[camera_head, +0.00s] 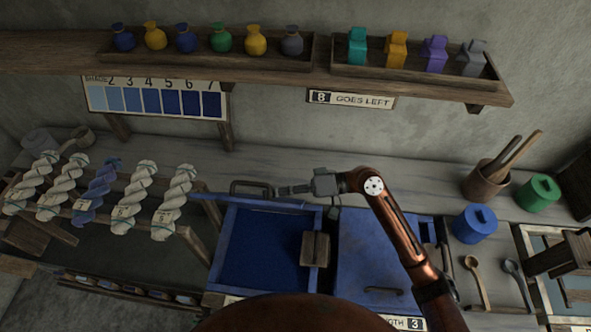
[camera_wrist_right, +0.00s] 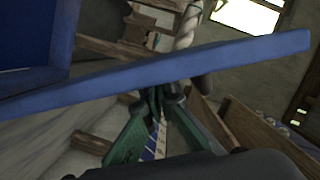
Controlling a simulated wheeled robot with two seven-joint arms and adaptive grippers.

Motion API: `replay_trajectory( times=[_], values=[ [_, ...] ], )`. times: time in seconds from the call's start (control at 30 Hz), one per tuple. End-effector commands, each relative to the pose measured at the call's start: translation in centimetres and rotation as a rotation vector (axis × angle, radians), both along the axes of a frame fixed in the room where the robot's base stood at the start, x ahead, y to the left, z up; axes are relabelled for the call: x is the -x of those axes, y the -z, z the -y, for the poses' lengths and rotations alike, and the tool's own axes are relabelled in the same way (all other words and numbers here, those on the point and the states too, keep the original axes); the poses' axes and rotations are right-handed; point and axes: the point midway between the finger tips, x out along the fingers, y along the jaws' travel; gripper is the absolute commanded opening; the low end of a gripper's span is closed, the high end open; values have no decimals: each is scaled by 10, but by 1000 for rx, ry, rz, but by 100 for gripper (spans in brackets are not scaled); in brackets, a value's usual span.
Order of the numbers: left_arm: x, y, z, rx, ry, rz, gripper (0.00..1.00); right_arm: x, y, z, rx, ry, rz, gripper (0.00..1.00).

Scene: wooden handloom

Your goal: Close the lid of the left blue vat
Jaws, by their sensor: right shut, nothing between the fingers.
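The left blue vat (camera_head: 216,265) is open, with dark blue liquid inside. Its blue lid (camera_head: 240,201) stands raised at the vat's back edge and shows nearly edge-on; a dark handle shows behind it. My right gripper (camera_head: 279,190) is behind the lid, shut and empty, pointing left near the handle. In the right wrist view the lid (camera_wrist_right: 200,68) crosses as a slanted blue board just ahead of the shut fingertips (camera_wrist_right: 160,93). Whether they touch it I cannot tell. My left gripper is not in view.
The right blue vat (camera_head: 365,250) is closed, under my right arm. A small wooden block (camera_head: 314,249) sits at the left vat's right rim. Twisted yarn skeins (camera_head: 132,200) hang at left. A shelf (camera_head: 260,72) runs above.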

Motion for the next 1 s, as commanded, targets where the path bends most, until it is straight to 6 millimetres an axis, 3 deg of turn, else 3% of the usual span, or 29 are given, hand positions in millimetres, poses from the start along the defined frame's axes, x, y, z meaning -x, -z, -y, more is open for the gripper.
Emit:
replay_trajectory(
  times=[0.2, 0.5, 0.77, 1.0],
  values=[
    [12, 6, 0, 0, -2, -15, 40, 46, 30, -9, 18, -14, 204, 0],
    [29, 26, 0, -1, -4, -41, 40, 89, 79, -11, 40, -11, 471, 0],
    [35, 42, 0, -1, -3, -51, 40, 107, 114, -13, 54, -9, 649, 0],
    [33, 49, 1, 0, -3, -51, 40, 113, 132, -14, 54, -8, 647, 0]
  ],
)
